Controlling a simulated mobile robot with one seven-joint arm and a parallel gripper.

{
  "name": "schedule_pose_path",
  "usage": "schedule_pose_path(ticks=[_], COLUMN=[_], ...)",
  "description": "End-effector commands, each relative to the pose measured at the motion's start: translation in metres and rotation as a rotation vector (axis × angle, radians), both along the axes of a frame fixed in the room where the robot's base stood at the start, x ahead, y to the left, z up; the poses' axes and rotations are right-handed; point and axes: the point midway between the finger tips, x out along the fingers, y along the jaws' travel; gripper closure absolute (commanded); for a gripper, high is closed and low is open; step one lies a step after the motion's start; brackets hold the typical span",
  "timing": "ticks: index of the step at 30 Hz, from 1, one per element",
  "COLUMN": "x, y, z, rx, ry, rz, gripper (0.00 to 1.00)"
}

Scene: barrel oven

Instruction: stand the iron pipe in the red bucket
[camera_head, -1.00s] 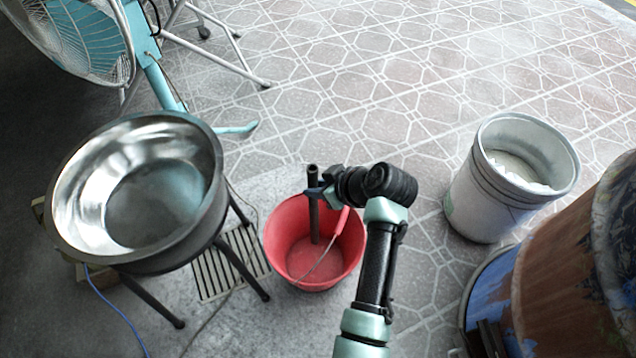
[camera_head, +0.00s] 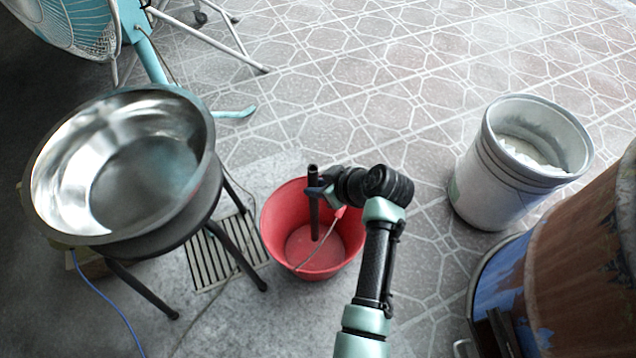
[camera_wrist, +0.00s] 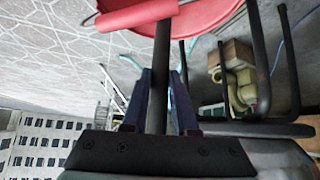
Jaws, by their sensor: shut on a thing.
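The red bucket (camera_head: 312,268) stands on the floor in the middle of the head view, its wire handle with a red grip lying across the opening. The dark iron pipe (camera_head: 314,215) is upright, with its lower part inside the bucket's outline and its top above the rim. I cannot tell whether its lower end touches the bucket floor. My gripper (camera_head: 318,190) is shut on the pipe near its upper end. In the wrist view the pipe (camera_wrist: 160,75) runs between the two fingers of my gripper (camera_wrist: 160,85), and part of the bucket (camera_wrist: 190,18) shows at the top.
A steel bowl (camera_head: 60,190) on a black stand is left of the bucket, beside a floor grate (camera_head: 205,265). A white bucket (camera_head: 490,190) and a rusty barrel (camera_head: 580,265) are at the right. A fan (camera_head: 75,25) is at the back left.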

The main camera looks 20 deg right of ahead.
Motion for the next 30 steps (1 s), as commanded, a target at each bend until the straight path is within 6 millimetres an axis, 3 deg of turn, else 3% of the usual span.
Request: schedule_pose_path(ticks=[14, 15, 21, 30], x=[0.0007, 0.0006, 0.0005, -0.0013], y=[-0.0002, -0.0001, -0.0002, -0.0003], z=[-0.0056, -0.0056, -0.0058, -0.0057], rx=[-0.001, -0.001, -0.001, 0.0], ry=[-0.002, -0.002, -0.002, 0.001], rz=[0.0, 0.0, 0.0, -0.001], gripper=[1.0, 0.71, 0.38, 0.38])
